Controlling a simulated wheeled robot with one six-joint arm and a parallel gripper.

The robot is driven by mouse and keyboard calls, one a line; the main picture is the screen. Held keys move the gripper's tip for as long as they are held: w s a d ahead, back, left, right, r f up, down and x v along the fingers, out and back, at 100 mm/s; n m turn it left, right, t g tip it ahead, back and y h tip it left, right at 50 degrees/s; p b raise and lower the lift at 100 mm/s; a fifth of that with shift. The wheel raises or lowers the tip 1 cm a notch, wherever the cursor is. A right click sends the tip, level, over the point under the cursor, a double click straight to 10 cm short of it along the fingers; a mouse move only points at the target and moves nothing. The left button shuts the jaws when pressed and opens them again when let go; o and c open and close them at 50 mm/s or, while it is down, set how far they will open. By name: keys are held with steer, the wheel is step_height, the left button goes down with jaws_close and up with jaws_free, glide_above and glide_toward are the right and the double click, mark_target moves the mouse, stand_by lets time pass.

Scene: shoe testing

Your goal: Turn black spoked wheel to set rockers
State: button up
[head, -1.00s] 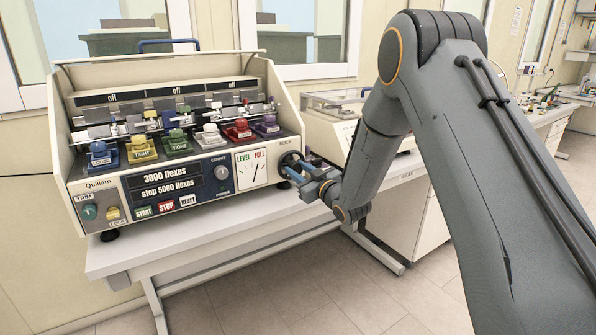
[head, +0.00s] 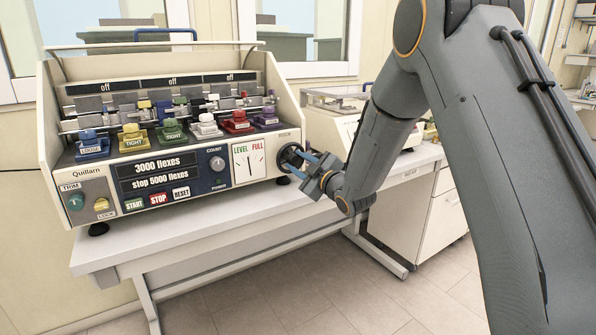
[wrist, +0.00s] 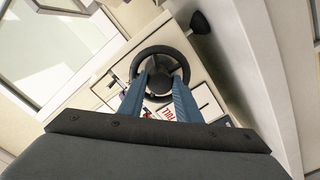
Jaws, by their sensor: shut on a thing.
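The black spoked wheel (head: 291,157) is on the right end of the machine's front panel. In the wrist view the wheel (wrist: 161,50) faces me, its round hub between my fingers. My gripper (head: 298,159) is at the wheel with its blue fingers shut on it; the exact contact is hard to see. The rockers appear to be the row of coloured clamps, including a blue one (head: 91,147) marked loose and a yellow one (head: 133,138) marked tight. A level gauge (head: 248,160) with thin dark needles sits left of the wheel.
The machine (head: 62,140) stands on a white bench (head: 225,218). Its panel has a display reading 3000 flexes, start, stop and reset buttons (head: 158,199) and knobs. A pale lidded instrument (head: 335,125) stands close behind my wrist. The floor in front is open.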

steer(key=shift+n+b, duration=1.45)
steer(key=shift+n, duration=0.15)
steer(key=o, duration=1.1)
steer(key=shift+c, duration=0.2)
steer(key=b+v, duration=0.1)
steer(key=v, duration=0.6)
steer(key=shift+s+d, duration=0.2)
steer(key=shift+s, duration=0.15)
